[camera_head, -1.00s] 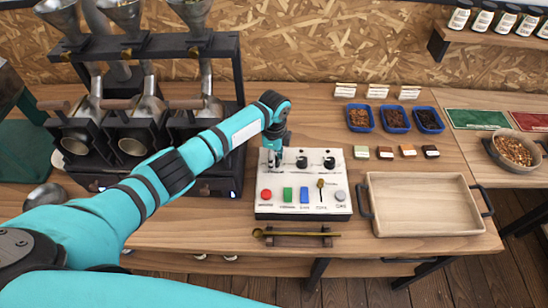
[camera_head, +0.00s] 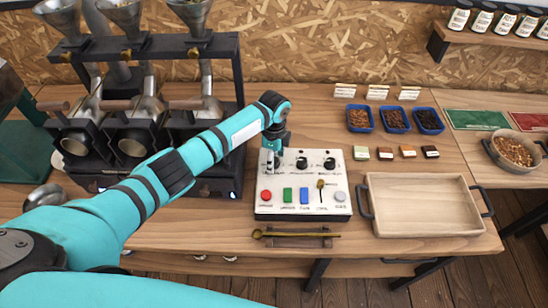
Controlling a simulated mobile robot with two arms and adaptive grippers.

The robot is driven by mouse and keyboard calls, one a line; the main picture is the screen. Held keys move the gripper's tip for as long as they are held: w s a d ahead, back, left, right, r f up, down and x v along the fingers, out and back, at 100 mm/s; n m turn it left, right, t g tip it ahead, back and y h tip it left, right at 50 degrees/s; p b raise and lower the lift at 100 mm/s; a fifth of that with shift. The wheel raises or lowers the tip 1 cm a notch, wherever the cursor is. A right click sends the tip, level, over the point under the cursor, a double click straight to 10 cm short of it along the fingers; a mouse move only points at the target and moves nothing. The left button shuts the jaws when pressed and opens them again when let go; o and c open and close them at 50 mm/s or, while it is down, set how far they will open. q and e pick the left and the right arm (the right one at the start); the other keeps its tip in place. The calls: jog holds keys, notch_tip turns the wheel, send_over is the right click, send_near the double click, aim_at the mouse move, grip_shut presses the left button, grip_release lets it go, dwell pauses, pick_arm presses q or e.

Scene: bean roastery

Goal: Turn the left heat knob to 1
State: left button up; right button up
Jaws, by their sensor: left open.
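A white control panel (camera_head: 327,180) lies on the wooden table. It carries two black knobs in view, a middle one (camera_head: 302,163) and a right one (camera_head: 329,163). Below them are a red, a green, a blue and a grey button and a small yellow-topped lever (camera_head: 320,185). My left gripper (camera_head: 270,168) points down over the panel's upper left corner. It is open, and it hides the spot where the left heat knob would sit. I cannot tell whether it touches the knob, and the knob's setting cannot be read. My right gripper is not in view.
A black roaster rack (camera_head: 225,45) with metal drums stands left of the panel. A wooden tray (camera_head: 422,230) lies to the right, below small blue bean trays (camera_head: 396,119). A golden scoop (camera_head: 290,235) rests on a stand in front of the panel.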

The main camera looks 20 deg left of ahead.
pick_arm(q)
notch_tip(320, 180, up, 12)
dwell(0.5)
dwell(0.4)
